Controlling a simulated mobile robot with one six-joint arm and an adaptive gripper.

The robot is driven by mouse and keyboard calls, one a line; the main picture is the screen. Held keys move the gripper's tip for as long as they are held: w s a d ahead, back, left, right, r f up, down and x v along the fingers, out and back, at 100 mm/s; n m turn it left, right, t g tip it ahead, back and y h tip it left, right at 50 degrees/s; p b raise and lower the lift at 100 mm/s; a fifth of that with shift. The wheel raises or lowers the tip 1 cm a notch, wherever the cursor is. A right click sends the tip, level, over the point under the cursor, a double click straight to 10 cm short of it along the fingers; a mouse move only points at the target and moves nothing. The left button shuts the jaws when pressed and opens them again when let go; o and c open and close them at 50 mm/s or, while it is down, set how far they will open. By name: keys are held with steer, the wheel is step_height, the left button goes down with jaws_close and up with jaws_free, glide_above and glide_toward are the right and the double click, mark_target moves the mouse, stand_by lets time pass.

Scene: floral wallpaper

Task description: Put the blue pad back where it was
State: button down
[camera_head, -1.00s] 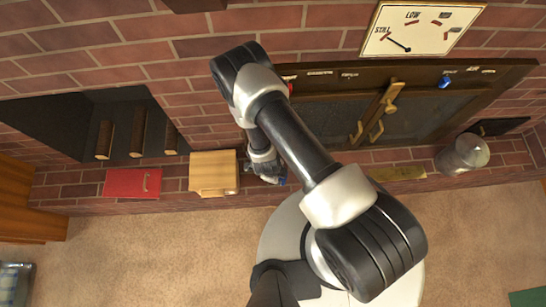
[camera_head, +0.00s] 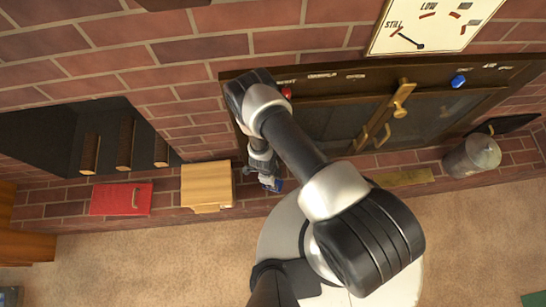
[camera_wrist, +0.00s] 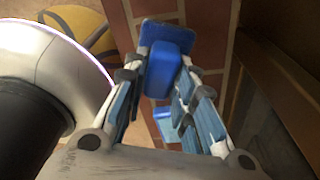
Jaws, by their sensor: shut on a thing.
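The blue pad (camera_wrist: 167,40), a flat blue plate with a thicker blue block under it, sits between the fingers of my gripper (camera_wrist: 161,82) in the wrist view. My gripper is shut on it. In the head view my gripper (camera_head: 267,180) hangs at the lower front of the dark wooden cabinet, just right of a light wooden box, with a little blue showing at its tip. A lighter blue patch shows below the held pad in the wrist view; I cannot tell what it is.
The wooden box (camera_head: 207,186) and a red panel (camera_head: 121,199) stand along the brick wall. The dark cabinet (camera_head: 350,76) carries a blue knob (camera_head: 458,81) and a red knob (camera_head: 286,92). A glass jar (camera_head: 471,157) stands at right. Carpet (camera_head: 150,265) is open in front.

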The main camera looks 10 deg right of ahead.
step_height(320, 180, down, 6)
steer(key=b, duration=0.3)
steer(key=shift+r, duration=0.25)
steer(key=c, duration=1.3)
jaws_free()
steer(key=r+p, duration=0.1)
steer(key=r, duration=0.3)
steer(key=a+r+p, duration=0.1)
steer(key=r+p, duration=0.1)
steer(key=r, duration=0.2)
steer(key=r+p, duration=0.2)
steer(key=r, duration=0.2)
steer(key=shift+w+a, duration=0.25)
steer(key=shift+w, duration=0.1)
